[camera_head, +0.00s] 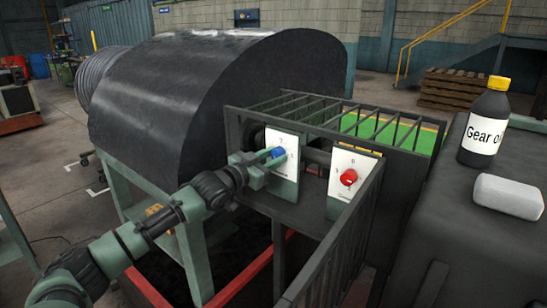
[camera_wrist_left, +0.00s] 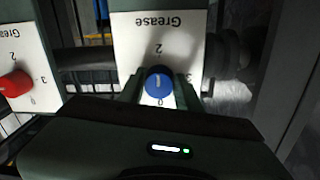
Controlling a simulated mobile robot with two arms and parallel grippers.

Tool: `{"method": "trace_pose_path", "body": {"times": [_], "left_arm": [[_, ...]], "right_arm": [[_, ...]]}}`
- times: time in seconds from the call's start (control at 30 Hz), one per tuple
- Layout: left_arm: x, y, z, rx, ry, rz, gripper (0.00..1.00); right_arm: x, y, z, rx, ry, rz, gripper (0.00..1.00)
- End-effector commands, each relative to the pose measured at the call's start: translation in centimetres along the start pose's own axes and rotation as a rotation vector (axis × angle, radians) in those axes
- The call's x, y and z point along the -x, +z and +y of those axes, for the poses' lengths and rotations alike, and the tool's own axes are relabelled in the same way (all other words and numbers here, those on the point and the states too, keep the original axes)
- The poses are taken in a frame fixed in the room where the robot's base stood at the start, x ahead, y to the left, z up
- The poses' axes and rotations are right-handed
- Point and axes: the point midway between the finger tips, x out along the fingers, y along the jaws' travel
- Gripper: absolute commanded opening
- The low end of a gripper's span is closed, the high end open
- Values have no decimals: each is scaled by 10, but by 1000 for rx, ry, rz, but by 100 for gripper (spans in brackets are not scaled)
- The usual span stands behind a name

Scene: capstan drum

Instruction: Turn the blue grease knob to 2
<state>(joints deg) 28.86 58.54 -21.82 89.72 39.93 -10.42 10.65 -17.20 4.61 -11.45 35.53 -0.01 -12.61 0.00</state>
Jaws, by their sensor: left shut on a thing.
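The blue grease knob (camera_head: 279,153) sits on a white dial plate (camera_head: 285,180) on the dark frame beside the big drum. My left gripper (camera_head: 274,156) reaches it from the left and is shut on it. In the left wrist view the blue knob (camera_wrist_left: 159,82) sits between my two fingers, with a short white mark running roughly up and down its face. The numeral 2 shows above the knob, 3 to its right and 0 below; the side toward 1 is hard to read. My right gripper is not in view.
A red knob (camera_head: 348,177) on its own white plate is just to the right. Dark railings (camera_head: 330,240) and a barred guard over a green panel surround the plates.

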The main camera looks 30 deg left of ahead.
Motion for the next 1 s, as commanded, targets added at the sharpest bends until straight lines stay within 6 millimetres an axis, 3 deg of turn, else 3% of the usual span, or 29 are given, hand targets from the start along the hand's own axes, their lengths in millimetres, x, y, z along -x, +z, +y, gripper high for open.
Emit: {"method": "trace_pose_path", "body": {"times": [0.07,0.1,0.17,0.2,0.6,1.0], "left_arm": [[0,4,2,2,3,-7,0],[0,4,2,2,3,-7,36],[0,4,2,2,3,-7,53],[0,3,2,2,2,-6,55],[5,3,0,3,1,-4,55],[54,5,2,-1,3,-7,55]], "right_arm": [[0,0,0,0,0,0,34],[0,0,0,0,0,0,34],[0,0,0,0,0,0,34],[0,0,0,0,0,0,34],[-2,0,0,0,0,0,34],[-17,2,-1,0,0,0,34]]}}
